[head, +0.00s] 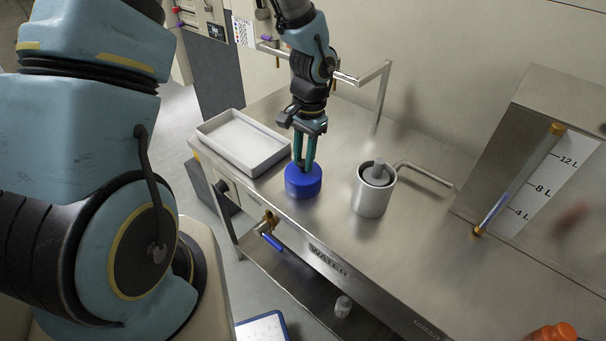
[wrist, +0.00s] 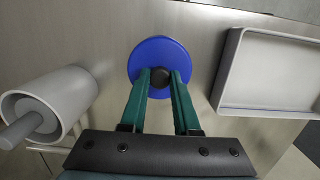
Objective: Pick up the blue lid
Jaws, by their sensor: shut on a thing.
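The blue lid (head: 303,182) is a round, thick disc on the steel counter, between the white tray and the grey cylinder in the head view. It also shows in the wrist view (wrist: 160,48), with a dark knob (wrist: 160,77) at its centre. My gripper (head: 304,164) points down onto the lid from above. In the wrist view its green fingers (wrist: 160,78) stand on both sides of the knob and are shut on it. I cannot tell whether the lid touches the counter or is slightly raised.
A white tray (head: 206,130) lies left of the lid. A grey cylinder (head: 370,200) with a rod in it stands to the right. A bent metal pipe (head: 428,174) and a tank with a level gauge (head: 518,180) are further right. The steel counter (head: 330,225) is bare around the lid.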

